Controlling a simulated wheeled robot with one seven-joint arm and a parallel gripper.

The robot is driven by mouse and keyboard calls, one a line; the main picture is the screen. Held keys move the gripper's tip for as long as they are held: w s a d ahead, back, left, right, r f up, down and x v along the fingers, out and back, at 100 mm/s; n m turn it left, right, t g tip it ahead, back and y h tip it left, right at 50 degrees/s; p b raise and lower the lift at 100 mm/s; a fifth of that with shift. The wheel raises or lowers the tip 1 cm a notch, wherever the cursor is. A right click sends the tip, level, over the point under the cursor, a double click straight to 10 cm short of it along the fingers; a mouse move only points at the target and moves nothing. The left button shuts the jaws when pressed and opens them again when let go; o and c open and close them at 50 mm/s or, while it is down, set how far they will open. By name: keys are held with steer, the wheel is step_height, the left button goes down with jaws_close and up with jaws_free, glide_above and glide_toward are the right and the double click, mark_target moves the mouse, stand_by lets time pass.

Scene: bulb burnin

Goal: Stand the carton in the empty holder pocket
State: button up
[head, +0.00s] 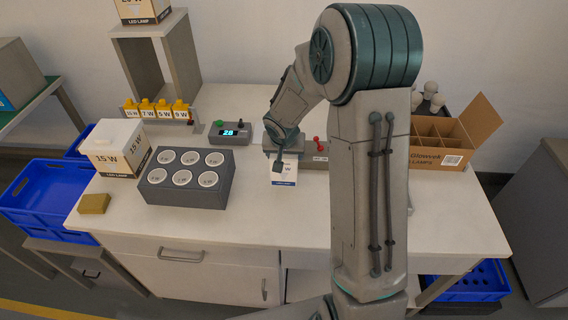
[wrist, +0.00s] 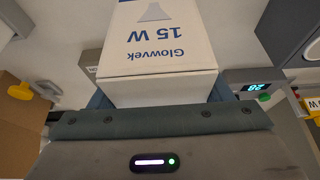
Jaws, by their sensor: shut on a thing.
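The carton (head: 288,177) is a small white box with a blue band, in front of the grey bench unit in the head view. In the wrist view the carton (wrist: 158,50) fills the top middle and reads "Glowvek 15 W", upside down. My gripper (head: 280,164) is shut on the carton, one finger on each side. Whether the carton touches the bench cannot be told. The grey block (head: 184,196) on the left has several round white-rimmed places, each with a label. I cannot make out an empty carton pocket; my arm hides part of the bench.
A display box (head: 230,132) reads 28. A red-knobbed unit (head: 318,153) stands beside my gripper. A divided cardboard box (head: 438,158) is at right. A large 15 W box (head: 116,148), yellow labelled pieces (head: 163,110) and a sponge (head: 94,204) are at left. The front bench is clear.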

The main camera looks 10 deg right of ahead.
steer(key=shift+f, duration=1.95)
steer(key=shift+f+b, duration=0.15)
steer(key=shift+b, duration=0.25)
steer(key=o, duration=1)
steer(key=shift+c, duration=0.2)
